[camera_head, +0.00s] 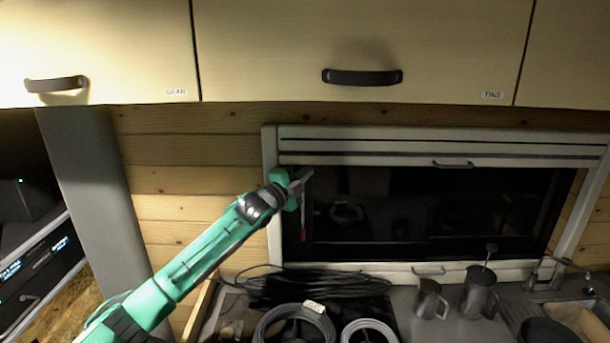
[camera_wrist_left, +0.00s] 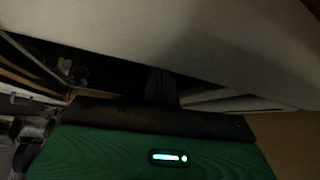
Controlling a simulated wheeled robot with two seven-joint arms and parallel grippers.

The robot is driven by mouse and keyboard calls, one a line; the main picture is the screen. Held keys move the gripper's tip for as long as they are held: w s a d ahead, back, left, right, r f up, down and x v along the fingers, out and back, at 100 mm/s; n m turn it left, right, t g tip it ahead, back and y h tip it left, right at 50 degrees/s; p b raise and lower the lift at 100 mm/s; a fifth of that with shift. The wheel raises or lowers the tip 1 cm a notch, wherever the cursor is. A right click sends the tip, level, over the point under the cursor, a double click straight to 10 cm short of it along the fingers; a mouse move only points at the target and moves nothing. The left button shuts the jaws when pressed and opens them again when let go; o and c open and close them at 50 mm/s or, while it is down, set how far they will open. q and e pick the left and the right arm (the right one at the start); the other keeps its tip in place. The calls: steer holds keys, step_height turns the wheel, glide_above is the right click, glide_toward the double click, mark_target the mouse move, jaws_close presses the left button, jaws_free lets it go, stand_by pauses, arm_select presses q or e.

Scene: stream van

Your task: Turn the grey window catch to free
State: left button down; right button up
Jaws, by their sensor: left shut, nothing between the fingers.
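The window (camera_head: 440,215) has dark glass in a pale frame on the wood wall. My left gripper (camera_head: 304,178) is at the upper left corner of the window, its fingers shut and empty. A thin upright piece with a red part (camera_head: 303,222) shows just below the fingers, by the left side of the frame. I cannot tell whether it is the grey catch, and its setting is unclear. In the left wrist view, a dark finger (camera_wrist_left: 160,88) points toward a pale surface. No catch can be made out there. My right gripper is not in view.
Cupboards labelled GEAR and TINS (camera_head: 355,45) overhang the window. A coiled black cable (camera_head: 300,285), cable rings (camera_head: 295,325), metal mugs (camera_head: 478,293) and a sink tap (camera_head: 540,270) line the counter below. A grey post (camera_head: 85,190) stands at left.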

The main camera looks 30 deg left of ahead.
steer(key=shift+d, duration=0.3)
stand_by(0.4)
